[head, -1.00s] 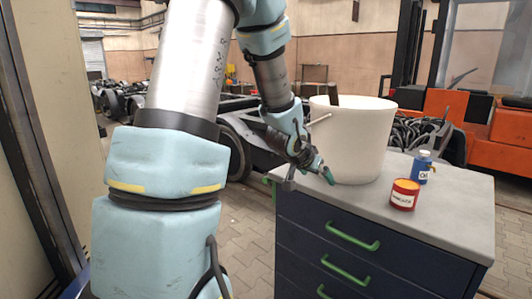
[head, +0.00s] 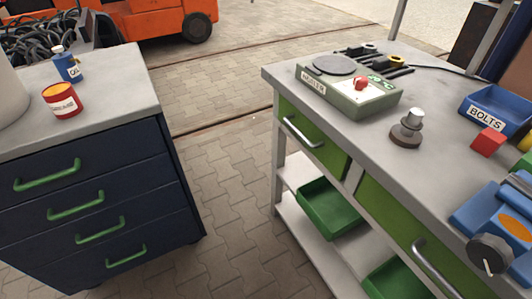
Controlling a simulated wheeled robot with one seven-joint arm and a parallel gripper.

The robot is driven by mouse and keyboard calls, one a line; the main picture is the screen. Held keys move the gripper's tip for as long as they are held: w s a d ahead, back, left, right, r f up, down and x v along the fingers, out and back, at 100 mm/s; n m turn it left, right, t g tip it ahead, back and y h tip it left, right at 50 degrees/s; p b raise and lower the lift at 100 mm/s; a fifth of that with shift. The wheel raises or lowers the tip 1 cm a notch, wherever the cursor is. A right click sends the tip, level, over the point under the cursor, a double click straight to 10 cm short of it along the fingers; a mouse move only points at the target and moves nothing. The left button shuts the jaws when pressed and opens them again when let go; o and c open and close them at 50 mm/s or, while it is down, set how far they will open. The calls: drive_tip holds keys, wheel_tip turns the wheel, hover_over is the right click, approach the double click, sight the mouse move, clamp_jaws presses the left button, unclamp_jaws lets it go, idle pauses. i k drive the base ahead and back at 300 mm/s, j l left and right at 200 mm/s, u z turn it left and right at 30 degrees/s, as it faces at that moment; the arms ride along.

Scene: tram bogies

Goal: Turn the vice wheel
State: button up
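A blue vice (head: 480,212) with an orange oval on it stands at the near right of the workbench, partly cut off by the right edge of the head view. A dark round wheel (head: 490,254) with a white pointer mark is on its front side, facing me, near the bench's front edge; this looks like the vice wheel. My gripper is out of the head view now, so its state does not show.
The grey workbench (head: 290,82) carries a boxy device (head: 345,98) with a red knob, a metal knob on a dark base (head: 407,130), a red block (head: 488,141) and a blue BOLTS bin (head: 512,104). A dark drawer cabinet (head: 110,110) stands left. Paved floor (head: 222,150) lies between.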

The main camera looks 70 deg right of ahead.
sight(489, 253)
drive_tip(key=j+z, duration=0.15)
drive_tip(key=z, duration=0.25)
drive_tip(key=j+z, duration=0.2)
drive_tip(key=z, duration=0.2)
drive_tip(key=k+j+z, duration=0.25)
drive_tip(key=j, duration=0.3)
drive_tip(key=k+j+z, duration=0.25)
drive_tip(key=k+j, duration=0.5)
drive_tip(key=j, duration=0.1)
